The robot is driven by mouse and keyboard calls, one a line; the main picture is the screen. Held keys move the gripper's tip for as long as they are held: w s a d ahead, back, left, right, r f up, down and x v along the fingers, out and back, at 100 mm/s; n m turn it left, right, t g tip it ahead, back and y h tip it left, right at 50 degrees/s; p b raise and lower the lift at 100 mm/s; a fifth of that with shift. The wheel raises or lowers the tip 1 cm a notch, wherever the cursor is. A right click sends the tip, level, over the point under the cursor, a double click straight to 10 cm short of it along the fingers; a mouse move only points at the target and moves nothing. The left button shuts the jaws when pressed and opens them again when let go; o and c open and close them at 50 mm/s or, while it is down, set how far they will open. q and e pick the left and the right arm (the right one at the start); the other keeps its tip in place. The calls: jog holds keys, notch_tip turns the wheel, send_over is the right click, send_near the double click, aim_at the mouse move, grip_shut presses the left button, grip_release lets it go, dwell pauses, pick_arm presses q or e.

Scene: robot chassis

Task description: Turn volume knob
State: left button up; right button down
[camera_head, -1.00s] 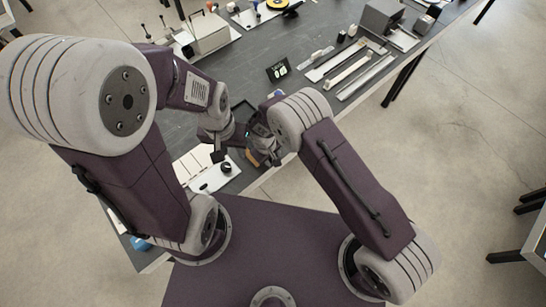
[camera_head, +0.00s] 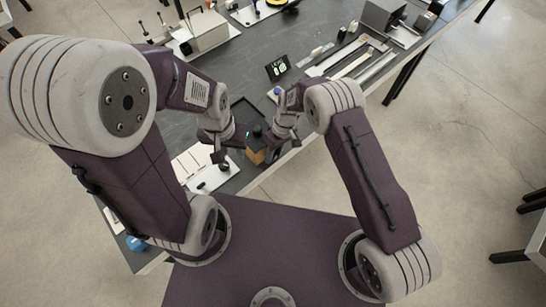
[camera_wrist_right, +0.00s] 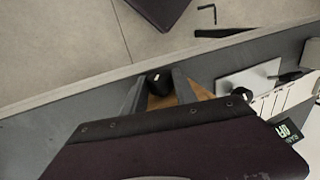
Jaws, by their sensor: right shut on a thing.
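A black knob (camera_wrist_right: 158,84) with a light mark sits on a wood-sided dark box (camera_head: 256,156). In the right wrist view it lies between the two grey fingers of my right gripper (camera_wrist_right: 157,89), which is shut on it. In the head view my right gripper (camera_head: 268,135) is at the box from the right, and its fingertips are small and partly hidden. My left gripper (camera_head: 220,150) hangs just left of the box, apart from it; its finger gap is too small to judge.
A white panel (camera_head: 206,178) with another black knob (camera_head: 224,166) lies left of the box. A small black display (camera_head: 277,67) stands behind it. Metal rails (camera_head: 362,58) lie at the back right. The table's front edge is close to the box.

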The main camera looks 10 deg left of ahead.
jog(key=shift+d+f+g+y+b, duration=0.2)
jog(key=shift+g+y+b, duration=0.45)
jog(key=shift+b, duration=0.55)
jog(key=shift+a, duration=0.1)
jog(key=c, duration=1)
grip_release()
jog(key=shift+o, duration=0.2)
jog(key=shift+w, duration=0.1)
jog(key=shift+r, duration=0.1)
jog(key=v, duration=0.9)
jog(key=shift+b, duration=0.35)
